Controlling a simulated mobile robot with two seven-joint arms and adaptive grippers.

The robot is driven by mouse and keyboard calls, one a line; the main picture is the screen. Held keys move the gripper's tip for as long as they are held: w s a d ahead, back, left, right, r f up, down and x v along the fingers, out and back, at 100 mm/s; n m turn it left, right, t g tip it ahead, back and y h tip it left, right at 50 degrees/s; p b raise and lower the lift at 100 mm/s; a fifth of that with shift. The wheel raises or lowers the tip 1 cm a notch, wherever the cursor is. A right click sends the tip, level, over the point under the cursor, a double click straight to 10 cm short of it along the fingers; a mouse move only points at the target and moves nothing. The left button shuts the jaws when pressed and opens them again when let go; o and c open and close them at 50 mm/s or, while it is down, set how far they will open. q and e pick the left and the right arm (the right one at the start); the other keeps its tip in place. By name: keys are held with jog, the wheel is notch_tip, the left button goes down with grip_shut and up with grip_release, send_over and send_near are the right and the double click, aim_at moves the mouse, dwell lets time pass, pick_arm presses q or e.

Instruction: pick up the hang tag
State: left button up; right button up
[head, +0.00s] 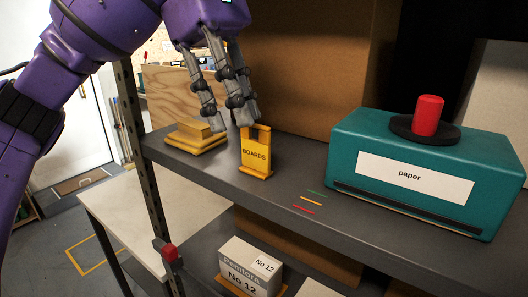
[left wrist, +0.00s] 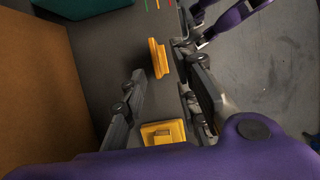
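A yellow piece lettered BOARDS (head: 256,155), with an opening at its top, stands upright on the grey shelf; it looks like the hang tag. It also shows in the left wrist view (left wrist: 158,58), seen from above. My left gripper (head: 232,116) is just above and to the left of it in the head view, fingers pointing down. In the left wrist view my left gripper (left wrist: 166,88) has its fingers spread, with nothing between them touched. In that view, purple and dark parts (left wrist: 235,18) at the top right look like my right arm; its fingers are unclear.
A yellow block on a base (head: 198,134) stands left of the tag. A teal box labelled paper (head: 345,145) with a red knob is at the right. A cardboard box (head: 300,60) stands behind. Coloured strips (head: 311,201) lie near the shelf's front edge. A Pemitora box (head: 250,266) is below.

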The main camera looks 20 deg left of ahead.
aim_at(256, 140)
pick_arm(q)
jog(key=b+x, duration=0.3)
jog(key=x, duration=0.3)
jog(key=shift+w+d+f, duration=0.1)
jog(key=shift+w+d, duration=0.05)
jog(key=shift+d, duration=0.15)
grip_shut()
pick_arm(e)
jog(key=f, duration=0.1)
jog(key=s+f, duration=0.1)
jog(key=d+f, duration=0.1)
jog(key=f, duration=0.1)
jog(key=shift+s, duration=0.2)
